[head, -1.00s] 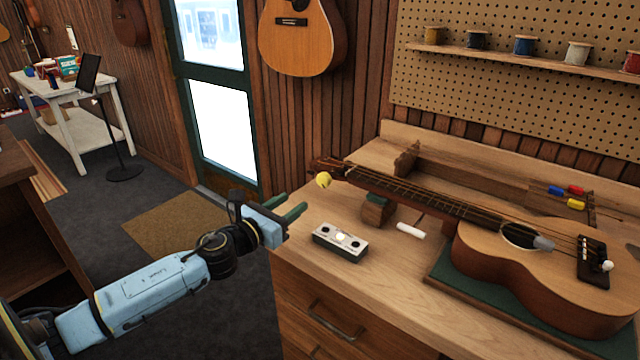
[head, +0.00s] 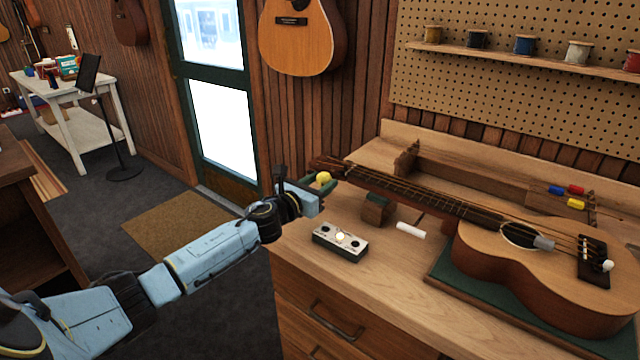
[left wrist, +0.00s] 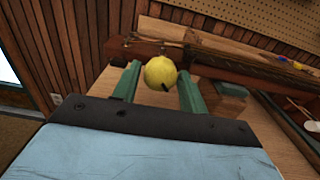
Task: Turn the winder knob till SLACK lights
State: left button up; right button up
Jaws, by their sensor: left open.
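The yellow winder knob (head: 323,177) sits at the headstock end of the ukulele (head: 520,240), which lies on the workbench. In the left wrist view the round knob (left wrist: 160,73) with a dark mark shows between the two green fingers of my left gripper (left wrist: 158,88). The fingers are open, one on each side, with a gap visible. In the head view my left gripper (head: 320,188) is at the knob and partly overlaps it. A small box (head: 340,242) with a pale round middle lamp and dark spots stands on the bench; its lettering is too small to read. My right gripper is not seen.
A wooden neck rest (head: 377,211) and a white cylinder (head: 411,231) lie near the box. Coloured small items (head: 576,204) sit at the back right. Spools line a shelf (head: 500,57) above. The bench front around the box is clear.

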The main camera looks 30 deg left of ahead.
pick_arm(q)
jog(key=c, duration=0.7)
